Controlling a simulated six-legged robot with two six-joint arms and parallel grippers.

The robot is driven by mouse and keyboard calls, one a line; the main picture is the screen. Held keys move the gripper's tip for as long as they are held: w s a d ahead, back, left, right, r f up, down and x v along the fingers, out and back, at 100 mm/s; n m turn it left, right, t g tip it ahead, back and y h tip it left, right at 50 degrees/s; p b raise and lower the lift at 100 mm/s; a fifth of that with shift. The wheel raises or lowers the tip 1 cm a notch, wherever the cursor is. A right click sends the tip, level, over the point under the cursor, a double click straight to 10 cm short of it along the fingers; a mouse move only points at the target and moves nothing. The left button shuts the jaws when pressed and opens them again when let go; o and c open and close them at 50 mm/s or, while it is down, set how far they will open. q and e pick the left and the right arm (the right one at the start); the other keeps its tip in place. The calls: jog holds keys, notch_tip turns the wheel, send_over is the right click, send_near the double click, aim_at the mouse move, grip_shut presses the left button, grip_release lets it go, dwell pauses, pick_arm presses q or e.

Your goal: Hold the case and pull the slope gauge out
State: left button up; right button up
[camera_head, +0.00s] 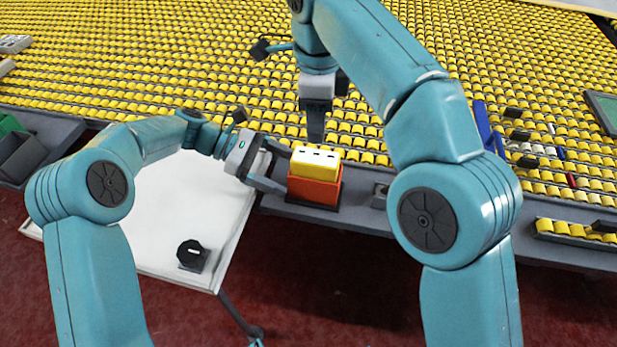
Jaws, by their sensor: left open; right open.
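The orange case (314,192) stands upright on a dark base at the near edge of the grey bench. The yellow slope gauge (316,158), with dark marks on its pale top, sits in the case and its upper part shows. My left gripper (285,170) is open at the left side of the case, its fingers pointing right toward it; I cannot tell whether they touch it. My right gripper (316,138) points down just above and behind the gauge. It is open, though its fingers overlap in this view, and it holds nothing visible.
Yellow rollers (190,50) cover the surface behind. A white table (165,215) with a black object (192,254) is at the left. Blue pieces (482,122) and small dark parts lie at the right. A small grey block (380,195) is right of the case.

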aim_at(309, 182)
pick_arm(q)
jog(key=x, duration=0.6)
jog(key=shift+d+f, duration=0.2)
jog(key=shift+d, duration=0.15)
